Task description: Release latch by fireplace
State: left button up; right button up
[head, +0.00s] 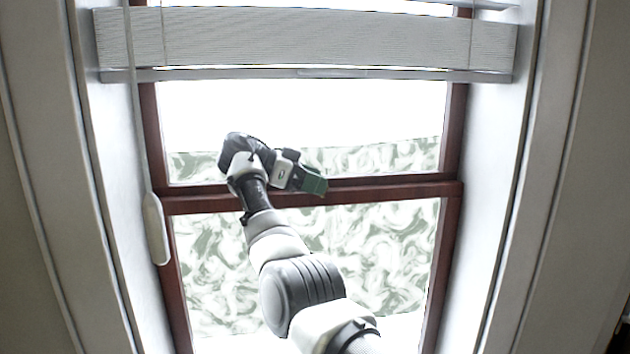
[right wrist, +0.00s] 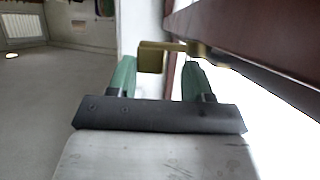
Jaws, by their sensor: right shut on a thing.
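My right gripper (head: 314,183) is at the red-brown middle rail (head: 400,190) of the window in the head view. In the right wrist view its green fingers (right wrist: 158,66) stand on both sides of a brass latch (right wrist: 152,56), shut on it. A short brass bar runs right from the latch's block to a rounded mount by the dark red rail (right wrist: 245,32). In the head view my gripper and wrist hide the latch. My left gripper is not in view.
A pleated blind (head: 310,40) hangs across the window top. A pale cord weight (head: 155,228) hangs at the left. White window reveals (head: 500,160) flank the frame. The right wrist view shows open floor (right wrist: 50,110) and a radiator (right wrist: 24,28) at the left.

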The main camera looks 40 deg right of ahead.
dwell(0.7)
jog(key=o, duration=0.9)
jog(key=shift+o, duration=0.2)
jog(key=shift+f, duration=0.1)
